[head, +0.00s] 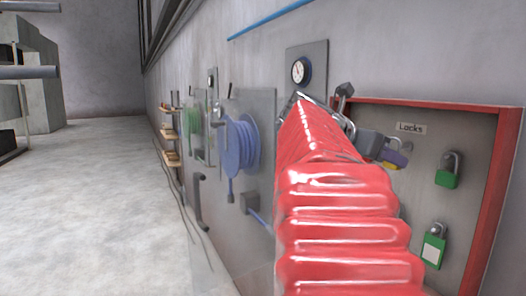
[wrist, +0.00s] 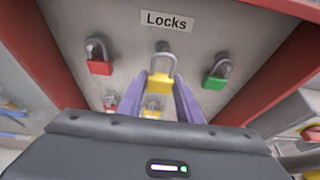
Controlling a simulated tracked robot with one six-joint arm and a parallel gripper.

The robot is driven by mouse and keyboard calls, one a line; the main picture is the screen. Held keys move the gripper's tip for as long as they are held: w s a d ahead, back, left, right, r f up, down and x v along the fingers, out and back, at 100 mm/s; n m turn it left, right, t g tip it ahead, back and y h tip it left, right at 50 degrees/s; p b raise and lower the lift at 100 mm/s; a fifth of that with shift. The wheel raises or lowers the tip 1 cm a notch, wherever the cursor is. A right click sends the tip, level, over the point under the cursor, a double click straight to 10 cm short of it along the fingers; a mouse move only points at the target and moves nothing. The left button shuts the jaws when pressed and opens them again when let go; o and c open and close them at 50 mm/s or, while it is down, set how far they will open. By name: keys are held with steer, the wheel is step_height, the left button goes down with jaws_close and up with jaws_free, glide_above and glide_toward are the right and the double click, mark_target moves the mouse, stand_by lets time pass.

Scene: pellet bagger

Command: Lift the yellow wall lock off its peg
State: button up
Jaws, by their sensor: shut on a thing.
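The yellow wall lock (wrist: 160,83) is in the middle of the wrist view, under the "Locks" label, with its grey shackle upward. My gripper (wrist: 159,98) has its two purple fingers on either side of the lock's body, shut on it. The peg (wrist: 162,47) shows just above the top of the shackle; I cannot tell whether the shackle still rests on it. In the head view my gripper (head: 398,156) is at the lock board, and only a small piece of the yellow lock (head: 390,165) shows beside the purple finger. My red-sleeved arm hides the board's left part.
A red lock (wrist: 98,58) hangs to the left and a green lock (wrist: 217,72) to the right. More locks hang below, one a lower green lock (head: 434,246). A red frame (head: 495,190) stands out around the board. A blue hose reel (head: 236,146) is further left.

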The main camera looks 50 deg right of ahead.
steer(key=w+a, duration=0.2)
steer(key=a, duration=0.4)
steer(key=w+a, duration=0.3)
steer(key=a, duration=0.4)
steer(key=shift+w, duration=0.35)
steer(key=shift+r, duration=0.55)
steer(key=shift+a, duration=0.2)
stand_by(0.3)
steer(key=w+a, duration=0.4)
steer(key=a, duration=0.4)
steer(key=shift+a, duration=0.4)
stand_by(1.7)
stand_by(0.6)
